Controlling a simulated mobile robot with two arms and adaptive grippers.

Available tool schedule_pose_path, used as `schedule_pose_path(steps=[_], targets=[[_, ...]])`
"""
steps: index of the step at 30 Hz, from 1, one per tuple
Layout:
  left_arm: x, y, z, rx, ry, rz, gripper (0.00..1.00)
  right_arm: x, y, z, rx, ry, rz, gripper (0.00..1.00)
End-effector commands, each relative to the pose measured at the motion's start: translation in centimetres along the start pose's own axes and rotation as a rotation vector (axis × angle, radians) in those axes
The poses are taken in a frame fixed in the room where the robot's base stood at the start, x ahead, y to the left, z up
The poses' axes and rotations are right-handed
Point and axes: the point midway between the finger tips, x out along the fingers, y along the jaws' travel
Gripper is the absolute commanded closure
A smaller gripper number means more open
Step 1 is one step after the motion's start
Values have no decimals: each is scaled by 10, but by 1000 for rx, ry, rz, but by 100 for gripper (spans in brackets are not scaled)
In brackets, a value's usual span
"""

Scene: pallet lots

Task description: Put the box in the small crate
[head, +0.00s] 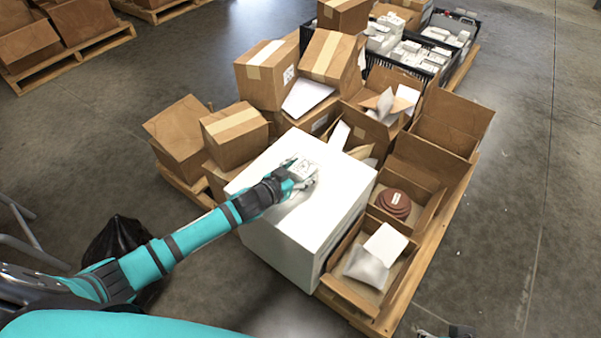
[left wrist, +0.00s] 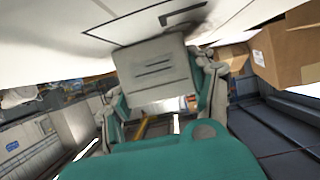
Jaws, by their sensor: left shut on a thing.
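My left gripper (head: 299,177) is shut on a small white box (head: 304,168), just over the top of a large white box (head: 322,168). Whether the small box touches that top is unclear. In the left wrist view the small box (left wrist: 155,68) sits between the fingers of the left gripper (left wrist: 160,85), with dark print on its face. Two dark crates with white packages stand at the far end: a nearer one (head: 374,60) and one behind it (head: 470,17). Which is the small crate is unclear. Part of my right gripper (head: 450,331) shows at the bottom edge; its fingers are unclear.
Closed cartons (head: 266,73) are stacked left of the crates. Open cartons line the right side; one holds brown discs (head: 394,203), another white packets (head: 368,268). A wooden pallet (head: 440,228) lies beneath. The floor to the right is clear. A black bag (head: 116,240) lies left.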

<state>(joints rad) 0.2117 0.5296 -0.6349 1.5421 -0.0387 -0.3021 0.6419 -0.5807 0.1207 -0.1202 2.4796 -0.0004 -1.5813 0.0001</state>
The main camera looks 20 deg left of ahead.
Motion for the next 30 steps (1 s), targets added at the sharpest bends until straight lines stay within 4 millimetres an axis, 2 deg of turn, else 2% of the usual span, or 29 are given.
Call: schedule_pose_path(steps=[4,5,10,21,26,30], targets=[[1,0,1,0,1,0,84,1,0,-2,0,8,0,60],[0,0,2,0,0,0,41,1,0,-3,0,13,0,60],[0,0,2,0,0,0,19,0,0,-4,-1,19,-1,60],[-3,0,0,1,-2,-1,19,-2,0,-1,-1,2,-1,60],[-30,0,-1,-1,-4,0,19,-11,0,-4,0,-1,-1,60],[-62,0,-1,1,-4,0,19,-20,0,-6,0,0,-1,60]])
